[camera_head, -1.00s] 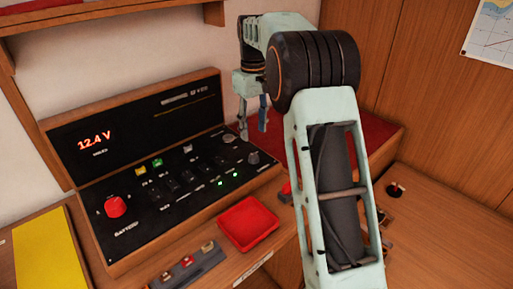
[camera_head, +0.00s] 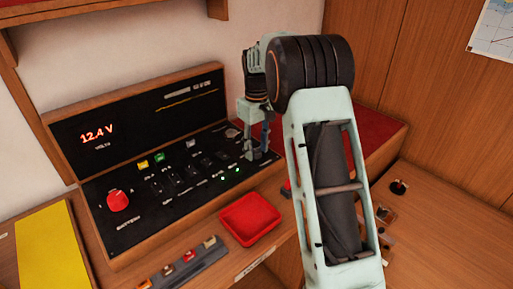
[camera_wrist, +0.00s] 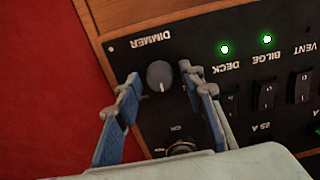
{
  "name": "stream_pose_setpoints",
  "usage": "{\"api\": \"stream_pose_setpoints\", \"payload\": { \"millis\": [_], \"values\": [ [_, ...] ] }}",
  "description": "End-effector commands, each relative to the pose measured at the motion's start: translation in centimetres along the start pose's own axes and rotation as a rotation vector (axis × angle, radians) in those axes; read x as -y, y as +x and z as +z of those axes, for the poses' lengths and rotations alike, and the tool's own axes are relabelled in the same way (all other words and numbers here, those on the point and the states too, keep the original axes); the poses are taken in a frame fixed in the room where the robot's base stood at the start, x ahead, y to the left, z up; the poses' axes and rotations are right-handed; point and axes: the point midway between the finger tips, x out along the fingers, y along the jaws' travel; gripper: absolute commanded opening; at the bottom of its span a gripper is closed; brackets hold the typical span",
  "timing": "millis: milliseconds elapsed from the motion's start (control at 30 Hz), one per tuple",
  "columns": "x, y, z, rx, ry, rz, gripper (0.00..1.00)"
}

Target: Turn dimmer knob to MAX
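The dimmer knob (camera_wrist: 159,75) is a small round dark grey knob on the black switch panel (camera_head: 150,205), with a white mark towards the bottom of the wrist view. The label DIMMER shows upside down beside it. My gripper (camera_wrist: 161,75) is open, with one fingertip on each side of the knob and a narrow gap visible on both sides. In the head view my gripper (camera_head: 259,153) is down at the panel's right end, and it hides the knob there. I cannot tell how deep the fingertips reach.
Another round knob (camera_wrist: 181,149) sits between the fingers, nearer the palm. Switches (camera_wrist: 264,96) with green lights are to the right. A red knob (camera_head: 117,200) is at the panel's left. A red tray (camera_head: 250,232) and a strip of small switches (camera_head: 184,264) lie in front.

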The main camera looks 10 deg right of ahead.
Motion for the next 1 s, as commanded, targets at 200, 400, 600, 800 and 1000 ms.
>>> {"api": "stream_pose_setpoints", "payload": {
  "millis": [200,400,600,800,1000],
  "values": [
    [-0.01,-0.03,0.0,0.0,0.0,0.0,0.1],
    [0.0,-0.05,-0.01,0.0,0.002,0.0,0.0],
    [0.01,-0.13,-0.01,0.0,0.038,0.0,0.0],
    [-0.01,-0.22,-0.02,0.001,0.146,0.0,0.0],
    [0.0,-0.29,-0.05,0.0,0.317,0.0,0.0]
  ]
}}
